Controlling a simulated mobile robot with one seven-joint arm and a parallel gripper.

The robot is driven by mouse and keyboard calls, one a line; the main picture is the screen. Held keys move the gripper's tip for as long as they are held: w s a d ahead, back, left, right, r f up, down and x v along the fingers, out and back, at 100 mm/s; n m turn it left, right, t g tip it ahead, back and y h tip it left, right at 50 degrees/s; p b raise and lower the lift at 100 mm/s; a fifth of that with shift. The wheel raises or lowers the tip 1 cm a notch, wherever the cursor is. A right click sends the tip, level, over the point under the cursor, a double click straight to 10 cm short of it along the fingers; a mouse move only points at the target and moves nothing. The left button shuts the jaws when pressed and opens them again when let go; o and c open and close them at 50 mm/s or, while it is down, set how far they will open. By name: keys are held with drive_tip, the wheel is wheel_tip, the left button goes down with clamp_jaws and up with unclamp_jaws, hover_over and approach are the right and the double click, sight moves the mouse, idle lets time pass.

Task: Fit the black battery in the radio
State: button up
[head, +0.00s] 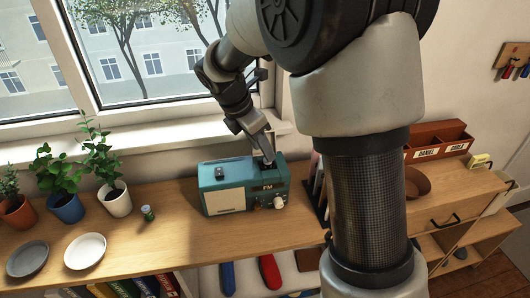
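The teal radio (225,188) stands upright on the wooden counter below the window, with a pale speaker panel, an "FM" label and a white knob on its front. My gripper (268,158) points down at the right part of the radio's top. A small dark shape shows at its fingertips; I cannot tell whether it is the black battery, a finger or an opening in the radio. Whether the fingers are open or shut is too small to tell. A small dark item (220,172) lies on the radio's top left. I cannot clearly identify the black battery.
A small green-and-dark cylinder (148,213) stands left of the radio. Potted plants (117,200) and two plates (85,251) are further left. A brown organizer (440,140) and a bowl (416,183) are at right. My arm hides part of the counter.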

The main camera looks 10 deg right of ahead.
drive_tip(key=v, duration=0.9)
drive_tip(key=s+d+r+m+t+y, duration=0.2)
drive_tip(key=s+m, duration=0.9)
drive_tip(key=s+d+r+m+t+y, duration=0.1)
drive_tip(key=s+d+m+y, duration=0.1)
drive_tip(key=s+m, duration=0.9)
drive_tip(key=shift+s+d+r+m+t+p, duration=0.3)
drive_tip(key=shift+s+d+r+t+p, duration=0.15)
drive_tip(key=shift+d, duration=0.1)
wheel_tip(320, 180, up, 6)
drive_tip(key=p, duration=0.6)
drive_tip(key=shift+r, duration=0.2)
